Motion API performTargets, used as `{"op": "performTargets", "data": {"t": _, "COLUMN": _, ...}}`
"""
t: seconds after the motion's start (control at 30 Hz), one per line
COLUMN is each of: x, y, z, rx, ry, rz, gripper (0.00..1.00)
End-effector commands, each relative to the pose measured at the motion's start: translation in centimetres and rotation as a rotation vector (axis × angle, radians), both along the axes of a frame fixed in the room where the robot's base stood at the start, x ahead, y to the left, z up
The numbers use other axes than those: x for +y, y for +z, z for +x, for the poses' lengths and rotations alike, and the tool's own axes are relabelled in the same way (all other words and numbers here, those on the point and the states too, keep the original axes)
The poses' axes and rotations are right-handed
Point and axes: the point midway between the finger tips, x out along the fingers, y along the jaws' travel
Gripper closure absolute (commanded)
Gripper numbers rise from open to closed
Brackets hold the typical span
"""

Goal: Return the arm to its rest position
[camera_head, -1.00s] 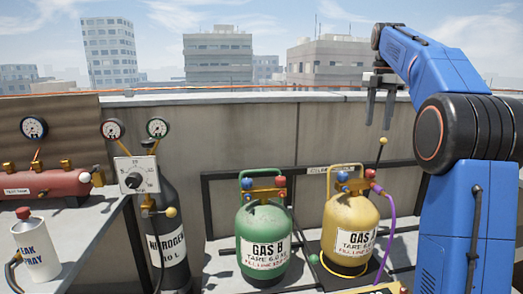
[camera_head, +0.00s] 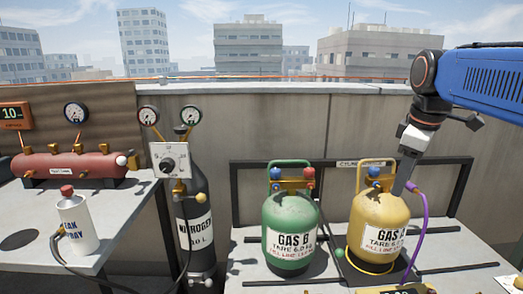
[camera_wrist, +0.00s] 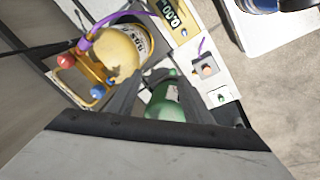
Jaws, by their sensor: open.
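My blue arm (camera_head: 485,82) enters the head view from the right, with its wrist bent downward. My gripper (camera_head: 403,186) points down in front of the upper right of the yellow GAS A cylinder (camera_head: 378,222), near the purple hose (camera_head: 423,222). I cannot tell whether it touches them. In the wrist view, my gripper (camera_wrist: 158,80) has its fingers apart with nothing held. The green GAS B cylinder (camera_wrist: 172,100) shows beyond the fingers, and the yellow cylinder (camera_wrist: 118,52) lies to their upper left.
The green cylinder (camera_head: 290,228) stands left of the yellow one, before a black rail (camera_head: 238,205). A nitrogen cylinder (camera_head: 195,225), a spray can (camera_head: 76,222) and a red tank (camera_head: 75,167) are at left. A parapet wall (camera_head: 260,120) runs behind.

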Motion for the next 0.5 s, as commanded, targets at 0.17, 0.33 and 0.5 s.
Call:
{"op": "performTargets", "data": {"t": 0.17, "x": 1.8, "y": -4.4, "z": -5.0, "rx": -0.050, "ry": -0.190, "rz": 0.055, "gripper": 0.54}}
{"op": "performTargets", "data": {"t": 0.33, "x": 3.2, "y": -9.1, "z": -9.3, "rx": -0.096, "ry": -0.374, "rz": 0.119, "gripper": 0.54}}
{"op": "performTargets", "data": {"t": 0.5, "x": 4.2, "y": -14.1, "z": -13.4, "rx": -0.137, "ry": -0.551, "rz": 0.191, "gripper": 0.54}}
